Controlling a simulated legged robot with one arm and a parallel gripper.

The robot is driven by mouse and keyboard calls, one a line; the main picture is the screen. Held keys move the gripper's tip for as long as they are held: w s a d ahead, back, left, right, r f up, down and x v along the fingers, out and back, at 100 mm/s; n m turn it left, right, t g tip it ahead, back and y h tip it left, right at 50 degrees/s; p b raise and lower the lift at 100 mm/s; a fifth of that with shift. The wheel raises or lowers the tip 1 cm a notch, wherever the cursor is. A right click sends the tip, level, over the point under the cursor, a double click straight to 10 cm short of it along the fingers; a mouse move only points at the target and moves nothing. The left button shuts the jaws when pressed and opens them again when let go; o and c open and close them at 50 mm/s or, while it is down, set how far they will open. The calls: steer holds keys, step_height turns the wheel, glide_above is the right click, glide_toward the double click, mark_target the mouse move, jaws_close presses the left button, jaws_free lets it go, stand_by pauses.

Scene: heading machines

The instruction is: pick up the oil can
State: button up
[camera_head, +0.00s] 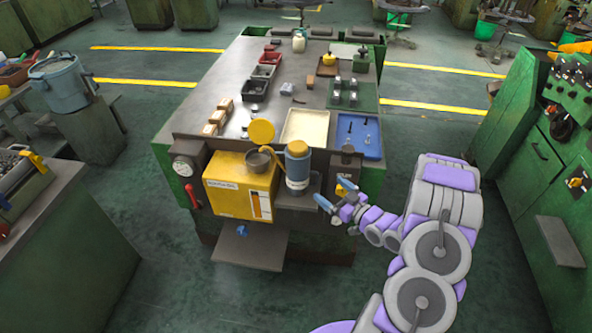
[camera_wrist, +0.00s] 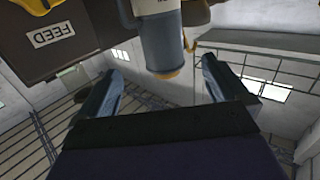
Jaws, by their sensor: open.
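A blue cylindrical can (camera_head: 298,167) with a cream band stands on a small ledge at the front of the machine table; it may be the oil can. A small yellow can (camera_head: 329,59) stands farther back on the table, so I cannot tell for sure which is meant. My gripper (camera_head: 334,195) is open, to the right of the blue can and slightly lower, apart from it. In the wrist view, a blue-grey cylinder (camera_wrist: 163,42) with an orange end shows beyond and between the open fingers (camera_wrist: 160,72). Nothing is between the fingertips.
The table (camera_head: 285,120) holds a cream tray (camera_head: 305,128), a blue tray (camera_head: 371,146) and several bins. A green cabinet (camera_head: 535,170) stands at right. A FEED sign (camera_wrist: 53,34) shows in the wrist view.

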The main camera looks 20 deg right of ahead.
mark_target(307, 170)
steer(key=x, duration=0.5)
steer(key=b+x, duration=0.1)
steer(key=x, duration=0.4)
steer(key=shift+w+a+r, duration=0.2)
steer(key=shift+w+d, duration=0.2)
steer(key=shift+w, duration=0.55)
steer(key=x, duration=0.4)
steer(key=shift+a+f+b, duration=0.3)
steer(key=shift+a+b, duration=0.1)
steer(key=shift+a, duration=0.05)
steer(key=shift+w+a+r+t, duration=0.15)
steer(key=shift+w+t, duration=0.15)
steer(key=shift+w, duration=0.15)
steer(key=shift+d, duration=0.2)
steer(key=shift+c, duration=0.3)
